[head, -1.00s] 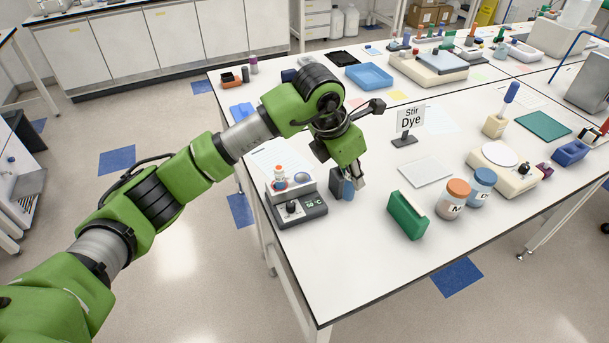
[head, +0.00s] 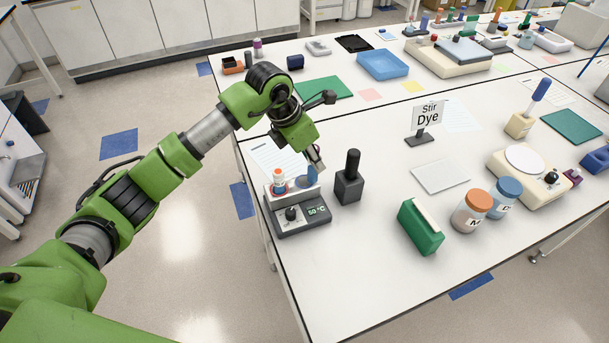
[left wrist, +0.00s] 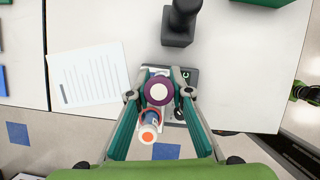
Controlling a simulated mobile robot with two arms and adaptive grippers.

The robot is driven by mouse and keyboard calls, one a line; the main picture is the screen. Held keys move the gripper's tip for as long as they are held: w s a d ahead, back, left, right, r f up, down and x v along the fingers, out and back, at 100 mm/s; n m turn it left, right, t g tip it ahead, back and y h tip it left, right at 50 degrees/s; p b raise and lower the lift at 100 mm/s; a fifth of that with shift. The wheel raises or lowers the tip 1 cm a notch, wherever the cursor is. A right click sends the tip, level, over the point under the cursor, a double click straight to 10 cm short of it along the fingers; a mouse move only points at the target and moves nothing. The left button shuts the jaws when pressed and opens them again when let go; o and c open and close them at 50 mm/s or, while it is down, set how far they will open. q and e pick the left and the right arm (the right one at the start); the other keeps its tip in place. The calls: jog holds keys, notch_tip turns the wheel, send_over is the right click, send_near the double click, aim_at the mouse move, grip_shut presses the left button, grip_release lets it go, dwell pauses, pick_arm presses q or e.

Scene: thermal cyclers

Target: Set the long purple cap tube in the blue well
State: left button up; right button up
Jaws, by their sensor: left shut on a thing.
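My left gripper (head: 316,166) is shut on the purple cap tube, whose purple cap with a pale centre (left wrist: 159,91) shows between the fingers in the left wrist view. In the head view the tube is mostly hidden by the gripper. The gripper is over the back right of the grey heater block (head: 300,222), beside a blue round part that looks like the blue well (head: 312,176). I cannot tell whether the tube's lower end is in the well. An orange-capped tube (head: 279,181) stands in the block's left well; it also shows in the left wrist view (left wrist: 149,134).
A black block with an upright handle (head: 349,180) stands just right of the heater. A green holder (head: 420,228), jars (head: 471,212) and a "Stir Dye" sign (head: 427,117) are further right. A paper sheet (left wrist: 88,77) lies beside the heater. The front tabletop is clear.

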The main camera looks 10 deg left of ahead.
pick_arm(q)
jog(key=shift+a+f, duration=0.35)
jog(key=shift+f, duration=0.1)
jog(key=shift+a+f+b, duration=0.25)
jog(key=shift+f+b, duration=0.05)
jog(key=f, duration=0.1)
jog(key=f+b, duration=0.1)
jog(key=f, duration=0.1)
jog(key=a+f, duration=0.1)
jog(key=shift+s+a+f+b, duration=0.1)
jog(key=shift+s+f+b, duration=0.05)
jog(key=shift+s+b, duration=0.25)
grip_shut()
jog(key=o, duration=1)
grip_release()
jog(key=shift+w+f, duration=0.1)
jog(key=shift+w, duration=0.3)
pick_arm(e)
jog(key=shift+w+a+f+t, duration=0.15)
jog(key=shift+w+a+f, duration=0.05)
jog(key=shift+w+f, duration=0.45)
jog(key=shift+w+a+f+t, duration=0.15)
jog(key=shift+w+f, duration=0.45)
pick_arm(q)
jog(key=shift+w+r, duration=0.1)
jog(key=shift+r, duration=0.15)
pick_arm(e)
jog(key=shift+d, duration=0.1)
